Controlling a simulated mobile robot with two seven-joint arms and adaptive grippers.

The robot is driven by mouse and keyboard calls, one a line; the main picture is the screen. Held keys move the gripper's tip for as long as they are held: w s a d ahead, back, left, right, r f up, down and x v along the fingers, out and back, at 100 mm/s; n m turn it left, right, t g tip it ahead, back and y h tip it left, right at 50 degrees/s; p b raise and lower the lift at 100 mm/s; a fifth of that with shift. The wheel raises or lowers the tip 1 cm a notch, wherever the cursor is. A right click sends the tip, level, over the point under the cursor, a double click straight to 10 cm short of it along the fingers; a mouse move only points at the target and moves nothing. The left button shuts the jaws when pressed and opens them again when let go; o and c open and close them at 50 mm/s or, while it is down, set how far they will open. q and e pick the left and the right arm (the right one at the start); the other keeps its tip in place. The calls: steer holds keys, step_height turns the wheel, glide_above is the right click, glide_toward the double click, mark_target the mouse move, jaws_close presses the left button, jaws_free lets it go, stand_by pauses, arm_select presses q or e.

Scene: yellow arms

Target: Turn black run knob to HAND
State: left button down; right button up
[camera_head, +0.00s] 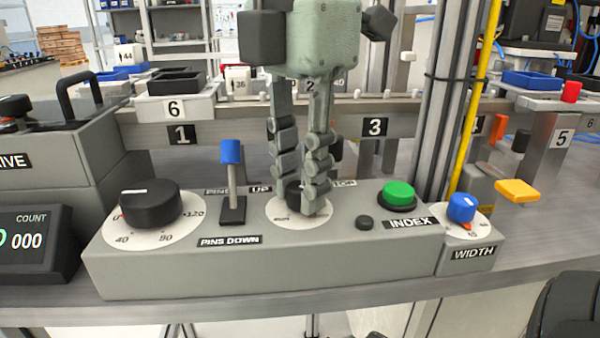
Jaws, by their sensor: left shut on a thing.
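The black run knob (293,190) sits on a white round dial plate (296,218) in the middle of the grey control panel (255,262). My left gripper (302,194) comes down from above, with its two fingers on either side of the knob, shut on it. The fingers hide most of the knob, so its pointer cannot be read. A label reading STOP, partly covered, shows to the right of the fingers. The HAND marking cannot be made out. My right gripper is not in view.
Left of the fingers stand a blue-tipped lever (231,165) and a large black dial (150,204). To the right are a small black button (365,222), a green INDEX button (398,193) and a blue WIDTH knob (462,208). A yellow post (474,100) rises at the right.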

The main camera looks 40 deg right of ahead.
mark_target(300, 186)
arm_select(q)
steer(key=c, duration=1.3)
jaws_free()
step_height(300, 186, up, 12)
steer(key=shift+r, duration=0.1)
